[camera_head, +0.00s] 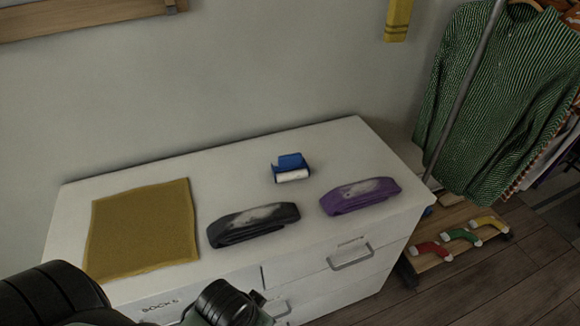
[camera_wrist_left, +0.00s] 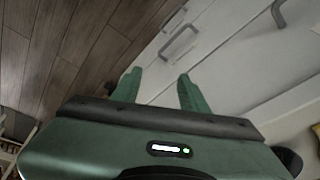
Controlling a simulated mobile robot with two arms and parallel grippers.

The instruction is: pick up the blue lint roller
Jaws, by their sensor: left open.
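The blue lint roller (camera_head: 290,167), blue with a white roll, lies on top of the white dresser (camera_head: 330,145) towards its right half. My left arm comes in at the bottom left of the head view, in front of the dresser. The left gripper's fingers are mostly hidden there. In the left wrist view the green fingers of my left gripper (camera_wrist_left: 156,88) are apart with nothing between them, with the floor and drawer fronts beyond. The lint roller does not show in that view. My right gripper is not in view.
A folded black cloth item (camera_head: 253,224) and a folded purple one (camera_head: 360,195) lie in front of the roller. A yellow cloth (camera_head: 143,228) covers the dresser's left part. A clothes rack with a green striped shirt (camera_head: 480,95) stands at right, with several socks below.

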